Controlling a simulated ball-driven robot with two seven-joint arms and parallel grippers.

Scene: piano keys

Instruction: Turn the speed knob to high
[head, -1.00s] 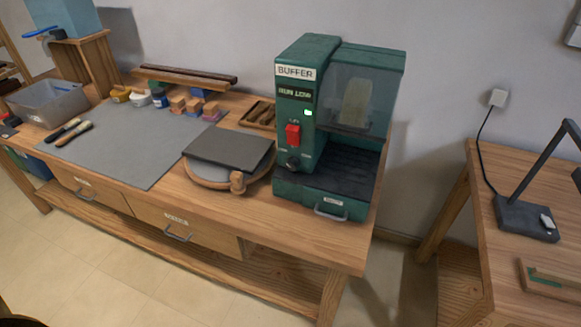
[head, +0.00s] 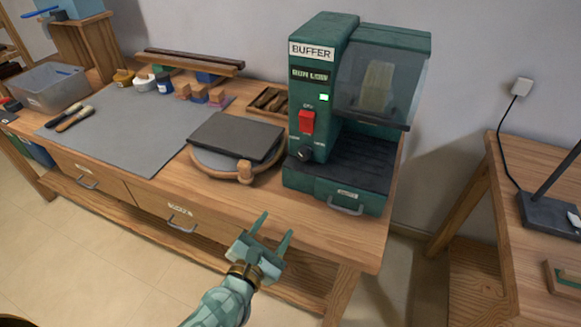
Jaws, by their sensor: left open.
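The green buffer machine (head: 330,110) stands on the right end of the wooden workbench. Its dark speed knob (head: 305,154) is low on the front face, below the red switch (head: 307,121). A small green light (head: 323,97) is lit above the switch, and the display reads "RUN LOW". My left gripper (head: 273,233) is in front of the bench's front edge, below and to the left of the knob. Its two fingers are spread with nothing between them, and it is apart from the machine. My right gripper is not in view.
A round board with a dark slab (head: 237,136) lies left of the machine. The machine's drawer handle (head: 346,209) sticks out at its lower front. A grey mat (head: 130,125) covers the bench's left part. A second table (head: 530,170) stands at right.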

